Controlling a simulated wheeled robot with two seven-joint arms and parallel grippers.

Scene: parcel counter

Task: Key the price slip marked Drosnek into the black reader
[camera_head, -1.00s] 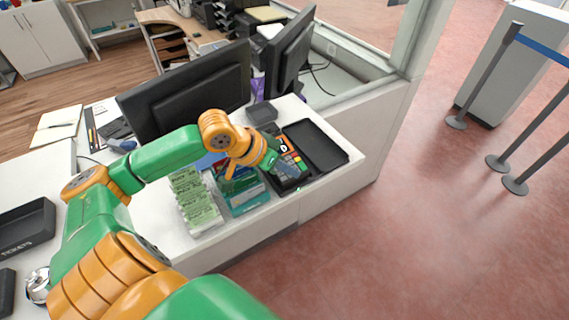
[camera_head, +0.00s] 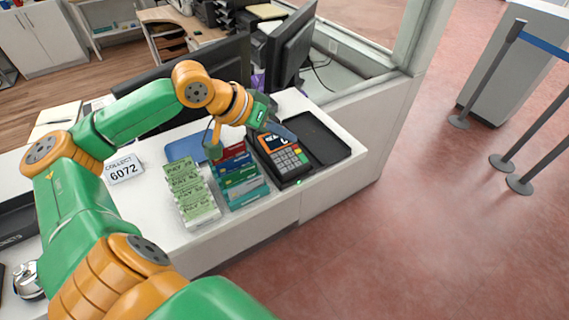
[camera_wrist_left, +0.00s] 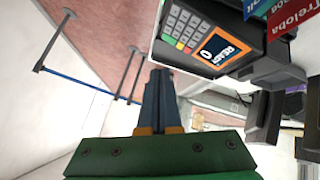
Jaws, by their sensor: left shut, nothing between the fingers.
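The black reader (camera_head: 278,164) stands on the counter with its keypad and orange-edged lit screen facing up. In the left wrist view the reader (camera_wrist_left: 176,50) shows a screen reading "READY" and "0". My left gripper (camera_head: 293,136) is shut and empty, above the far part of the reader; its closed fingers also show in the left wrist view (camera_wrist_left: 158,72). A rack of green slips marked "PAY" (camera_head: 190,192) stands left of the reader. Their smaller print is too small to read, so I cannot tell which is Drosnek.
A rack of red, green and teal cards (camera_head: 240,178) stands between the slips and reader; one reads "Treloba" in the wrist view. A black open tray (camera_head: 318,140) lies right of the reader. A "COLLECT 6072" sign (camera_head: 123,169), blue pad (camera_head: 185,147) and monitors (camera_head: 290,48) stand nearby.

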